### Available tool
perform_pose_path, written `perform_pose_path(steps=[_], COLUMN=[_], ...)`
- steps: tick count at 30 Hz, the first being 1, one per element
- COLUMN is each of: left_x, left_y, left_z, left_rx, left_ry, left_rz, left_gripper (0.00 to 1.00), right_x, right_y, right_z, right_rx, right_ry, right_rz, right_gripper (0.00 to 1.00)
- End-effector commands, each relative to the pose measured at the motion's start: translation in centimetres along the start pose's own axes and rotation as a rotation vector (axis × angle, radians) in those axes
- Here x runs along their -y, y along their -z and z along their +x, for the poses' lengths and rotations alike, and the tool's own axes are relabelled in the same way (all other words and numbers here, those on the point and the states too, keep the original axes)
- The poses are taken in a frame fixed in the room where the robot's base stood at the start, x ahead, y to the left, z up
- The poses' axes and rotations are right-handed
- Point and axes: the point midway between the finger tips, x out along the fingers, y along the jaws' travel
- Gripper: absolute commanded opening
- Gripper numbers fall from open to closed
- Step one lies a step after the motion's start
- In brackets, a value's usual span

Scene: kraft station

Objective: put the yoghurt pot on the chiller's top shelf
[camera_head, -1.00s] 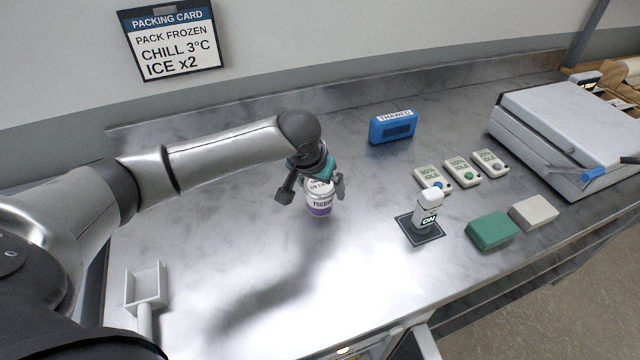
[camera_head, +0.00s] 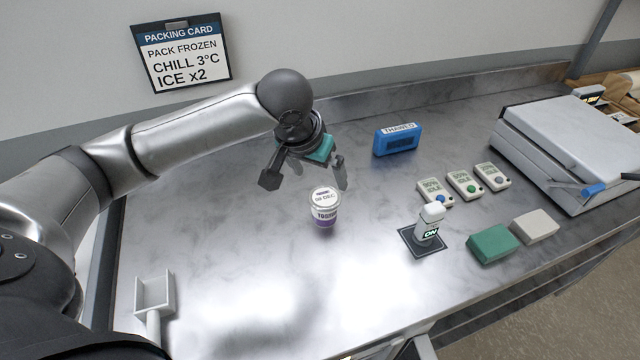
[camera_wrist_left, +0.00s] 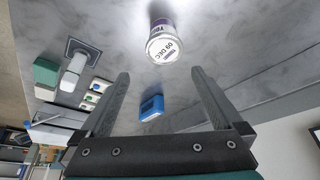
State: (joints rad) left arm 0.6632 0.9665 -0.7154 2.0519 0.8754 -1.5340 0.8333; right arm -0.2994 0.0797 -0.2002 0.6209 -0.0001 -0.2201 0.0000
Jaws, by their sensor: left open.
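The yoghurt pot (camera_head: 325,208), white with a purple band and a dated lid, stands upright on the steel bench. My left gripper (camera_head: 306,181) is open and empty, above and slightly behind the pot, apart from it. In the left wrist view the pot (camera_wrist_left: 163,42) shows lid-on beyond the spread fingertips of the gripper (camera_wrist_left: 160,76), with nothing between them. The chiller and its top shelf are not identifiable in these views. My right gripper is not in view.
On the bench (camera_head: 250,290) are a blue THAWED block (camera_head: 396,140), several small timers (camera_head: 464,185), a white device on a dark pad (camera_head: 428,225), green (camera_head: 492,243) and pale (camera_head: 535,226) blocks, a scoop (camera_head: 154,292) and a large grey lidded unit (camera_head: 565,145). The front middle is clear.

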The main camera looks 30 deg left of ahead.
Motion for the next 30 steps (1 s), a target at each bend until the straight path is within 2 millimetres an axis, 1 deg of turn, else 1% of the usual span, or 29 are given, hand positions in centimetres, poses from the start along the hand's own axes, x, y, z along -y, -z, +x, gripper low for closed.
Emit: perform_pose_path(steps=[5,6,9,12,15,17,19,22,26,27,30], left_x=[-5.1,-6.5,-9.4,-11.2,-11.7,-11.4,-10.6,-8.5,-5.0,-4.0,-1.7], left_y=[0.7,0.9,1.5,2.0,2.1,2.0,1.5,0.1,-3.0,-4.1,-6.5], left_z=[1.0,1.2,1.6,1.7,1.9,2.0,2.3,2.8,3.4,3.5,3.5], left_rx=[-0.082,-0.117,-0.217,-0.328,-0.437,-0.503,-0.573,-0.659,-0.732,-0.746,-0.764], left_ry=[-0.176,-0.228,-0.340,-0.416,-0.450,-0.449,-0.426,-0.357,-0.220,-0.176,-0.076], left_rz=[0.066,0.081,0.100,0.098,0.076,0.057,0.034,0.001,-0.023,-0.026,-0.020], left_gripper=[1.00,1.00,1.00,1.00,1.00,1.00,1.00,1.00,1.00,1.00,1.00], right_x=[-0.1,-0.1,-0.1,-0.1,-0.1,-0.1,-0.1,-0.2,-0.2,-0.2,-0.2], right_y=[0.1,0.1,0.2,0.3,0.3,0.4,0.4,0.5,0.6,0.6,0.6], right_z=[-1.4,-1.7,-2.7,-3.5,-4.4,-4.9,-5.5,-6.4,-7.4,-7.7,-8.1], right_rx=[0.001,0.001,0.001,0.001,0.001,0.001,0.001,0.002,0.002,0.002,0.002], right_ry=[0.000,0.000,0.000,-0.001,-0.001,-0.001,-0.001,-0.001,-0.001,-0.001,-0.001], right_rz=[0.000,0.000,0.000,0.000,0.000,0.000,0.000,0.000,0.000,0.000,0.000], right_gripper=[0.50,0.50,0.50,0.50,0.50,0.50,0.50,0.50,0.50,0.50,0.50])
